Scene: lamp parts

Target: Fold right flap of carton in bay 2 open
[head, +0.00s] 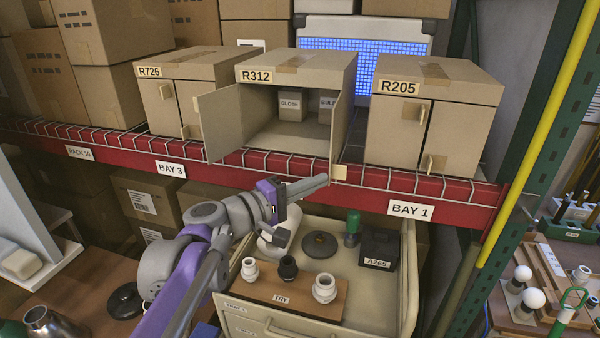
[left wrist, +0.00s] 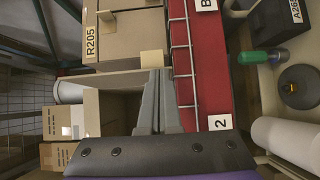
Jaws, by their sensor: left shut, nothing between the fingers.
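The open carton R312 (head: 292,68) stands on the red-edged shelf between two other cartons. Its left flap (head: 227,120) is swung out to the front left. Its right flap (head: 342,118) stands out toward me, seen nearly edge-on, with a small tab (head: 339,172) at its lower front. My left gripper (head: 322,181) is shut and empty, its tips just beside that tab. In the left wrist view the shut fingers (left wrist: 157,98) point at the tab (left wrist: 152,58); whether they touch it I cannot tell. My right gripper is in neither view.
Small boxes GLOBE (head: 291,106) and BULB (head: 328,102) sit inside the carton. Closed cartons R726 (head: 165,100) and R205 (head: 440,115) flank it. A wire rail (head: 270,160) runs along the shelf front. Below, a drawer unit (head: 350,318) holds lamp parts.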

